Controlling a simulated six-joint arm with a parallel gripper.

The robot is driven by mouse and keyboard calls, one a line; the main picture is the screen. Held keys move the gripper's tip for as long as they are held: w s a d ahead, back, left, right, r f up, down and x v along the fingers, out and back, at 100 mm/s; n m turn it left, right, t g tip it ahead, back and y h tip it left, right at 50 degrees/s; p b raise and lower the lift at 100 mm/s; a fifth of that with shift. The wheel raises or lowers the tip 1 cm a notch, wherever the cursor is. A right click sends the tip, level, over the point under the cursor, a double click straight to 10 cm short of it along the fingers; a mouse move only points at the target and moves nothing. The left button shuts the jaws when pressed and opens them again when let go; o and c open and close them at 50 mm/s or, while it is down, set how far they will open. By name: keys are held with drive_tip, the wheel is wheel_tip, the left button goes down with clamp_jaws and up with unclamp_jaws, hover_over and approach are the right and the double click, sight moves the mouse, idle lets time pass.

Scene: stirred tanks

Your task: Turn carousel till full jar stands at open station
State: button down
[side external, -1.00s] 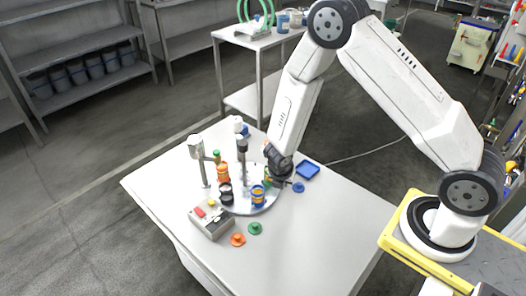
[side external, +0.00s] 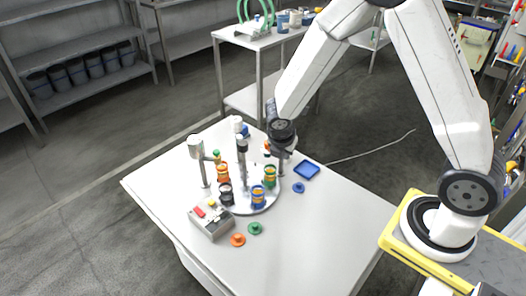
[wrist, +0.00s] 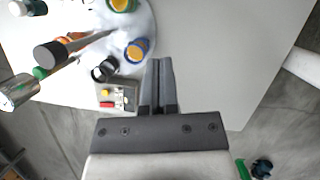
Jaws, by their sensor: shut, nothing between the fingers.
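The carousel is a pale round disc (side external: 243,207) on the white table. It carries a blue jar (side external: 258,198), a black jar (side external: 226,195), an orange jar (side external: 223,174) and a green jar (side external: 270,178). The wrist view shows the blue jar (wrist: 137,50) with a yellowish ring or content, and the dark-rimmed black jar (wrist: 105,69). I cannot tell which jar is full. Grey posts with stirrer heads (side external: 195,147) stand around the disc. My gripper (wrist: 158,62) is shut and empty, above the table, apart from the jars.
A grey control box (side external: 211,222) with red and yellow buttons stands at the disc's front left. The table's front right is clear.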

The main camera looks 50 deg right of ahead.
drive_tip(key=w+d+m+y, duration=0.1)
drive_tip(key=w+m, duration=0.3)
drive_tip(key=m, duration=0.7)
drive_tip(key=w+d+f+m+y, duration=0.1)
drive_tip(key=w+d+m+y, duration=0.1)
drive_tip(key=m, duration=0.9)
drive_tip(key=w+d+m+y, duration=0.1)
drive_tip(key=w+d+m, duration=0.3)
drive_tip(key=w+m, duration=0.3)
drive_tip(key=shift+f+m+g+y, duration=0.2)
drive_tip(key=shift+m+g+y, duration=0.15)
drive_tip(key=shift+m, duration=1.55)
drive_tip(key=w+d+r+m+t+y, duration=0.1)
drive_tip(key=w+d+m, duration=0.15)
drive_tip(key=m, duration=0.45)
drive_tip(key=w+d+m+t+y, duration=0.1)
drive_tip(key=w+m+y, duration=0.1)
drive_tip(key=w+m, duration=0.3)
wheel_tip(320, 180, down, 11)
drive_tip(key=s+m, duration=0.1)
drive_tip(key=shift+s, duration=0.15)
drive_tip(key=shift+a, duration=0.2)
